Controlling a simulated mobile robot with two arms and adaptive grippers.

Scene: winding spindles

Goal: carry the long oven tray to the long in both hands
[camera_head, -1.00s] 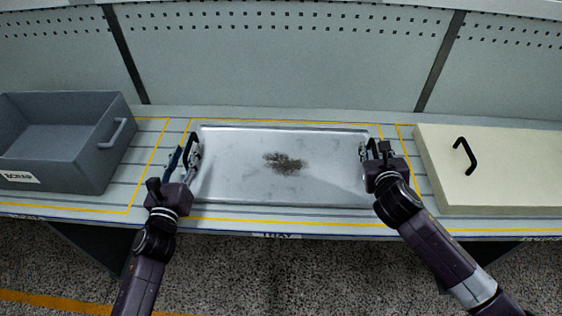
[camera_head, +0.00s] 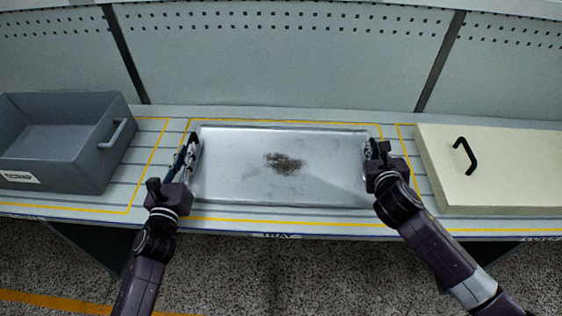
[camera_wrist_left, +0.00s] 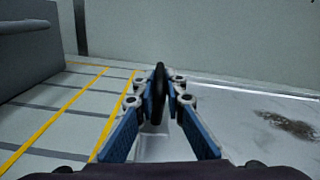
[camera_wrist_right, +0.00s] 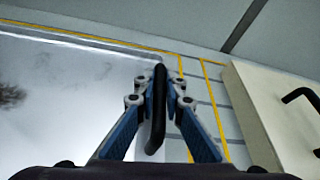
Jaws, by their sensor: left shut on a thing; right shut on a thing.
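The long oven tray (camera_head: 235,170) is a flat silver metal tray with a dark stain in its middle. It sits within the yellow outline on the bench, in the middle of the head view. My left gripper (camera_head: 192,150) is at the tray's left end, shut on its black handle (camera_wrist_left: 158,95). My right gripper (camera_head: 376,152) is at the tray's right end, shut on the other black handle (camera_wrist_right: 158,105). I cannot tell whether the tray is lifted off the surface.
A grey bin (camera_head: 95,150) with a scrap label stands at the left. A cream box or lid (camera_head: 510,185) with a black handle lies at the right. A pegboard wall (camera_head: 280,70) rises behind. A narrow striped strip of bench (camera_head: 145,170) is free left of the tray.

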